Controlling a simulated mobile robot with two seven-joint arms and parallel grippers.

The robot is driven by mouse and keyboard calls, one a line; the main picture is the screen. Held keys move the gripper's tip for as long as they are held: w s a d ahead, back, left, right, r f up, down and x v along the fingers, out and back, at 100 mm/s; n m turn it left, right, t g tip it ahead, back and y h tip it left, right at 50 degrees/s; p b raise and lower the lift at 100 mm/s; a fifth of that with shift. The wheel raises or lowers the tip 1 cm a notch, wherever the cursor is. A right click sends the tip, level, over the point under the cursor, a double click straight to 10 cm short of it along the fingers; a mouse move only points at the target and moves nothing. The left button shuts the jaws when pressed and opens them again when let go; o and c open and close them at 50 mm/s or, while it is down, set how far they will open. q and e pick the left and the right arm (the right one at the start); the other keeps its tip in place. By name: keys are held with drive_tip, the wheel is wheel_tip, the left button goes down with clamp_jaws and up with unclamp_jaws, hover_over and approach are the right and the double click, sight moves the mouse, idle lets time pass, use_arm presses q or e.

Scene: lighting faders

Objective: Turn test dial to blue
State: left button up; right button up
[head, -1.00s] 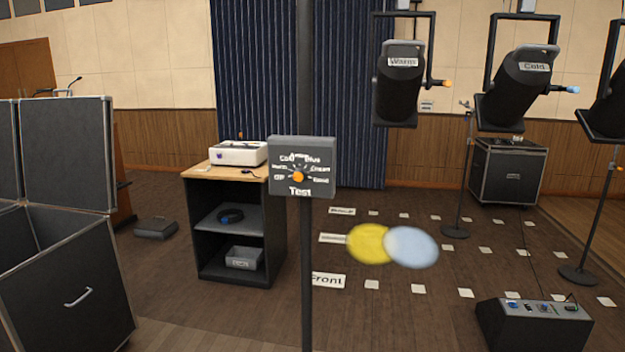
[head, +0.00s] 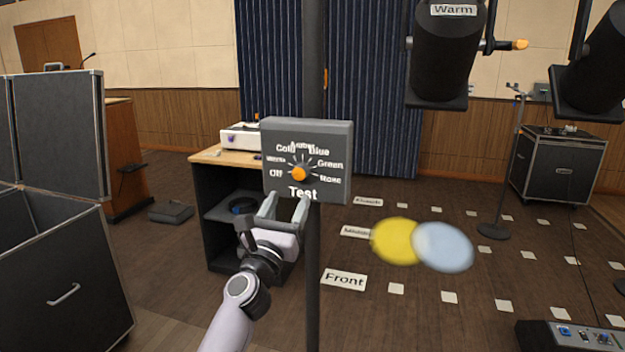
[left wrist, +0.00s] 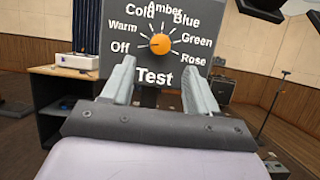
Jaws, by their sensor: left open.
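The grey test box (head: 334,140) is mounted on a dark pole and labelled "Test". Its orange dial (head: 299,173) sits amid white tick marks and the labels Off, Warm, Cold, Amber, Blue, Green and Rose. The dial also shows in the left wrist view (left wrist: 160,44); I cannot tell surely which label it points at. My left gripper (head: 286,206) is open and empty, just below and in front of the box. In the left wrist view its fingers (left wrist: 158,85) stand apart below the dial, not touching it. My right gripper is not in view.
A "Warm" lamp (head: 446,50) hangs at upper right. A yellow and a pale blue light spot (head: 443,247) lie over the floor. A black cart (head: 225,235) stands behind the box, an open case (head: 65,280) at left, a control desk (head: 572,337) at lower right.

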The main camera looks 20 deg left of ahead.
sight(298, 177)
use_arm(q)
drive_tip(key=b+x, duration=0.2)
drive_tip(key=x, duration=0.3)
drive_tip(key=shift+w+r, duration=0.15)
drive_tip(key=shift+w, duration=0.1)
drive_tip(key=shift+w+r+b, duration=0.15)
drive_tip(key=shift+w+b, duration=0.15)
drive_tip(key=shift+w+r, duration=0.2)
drive_tip(key=shift+w, duration=0.15)
drive_tip(key=c, duration=1)
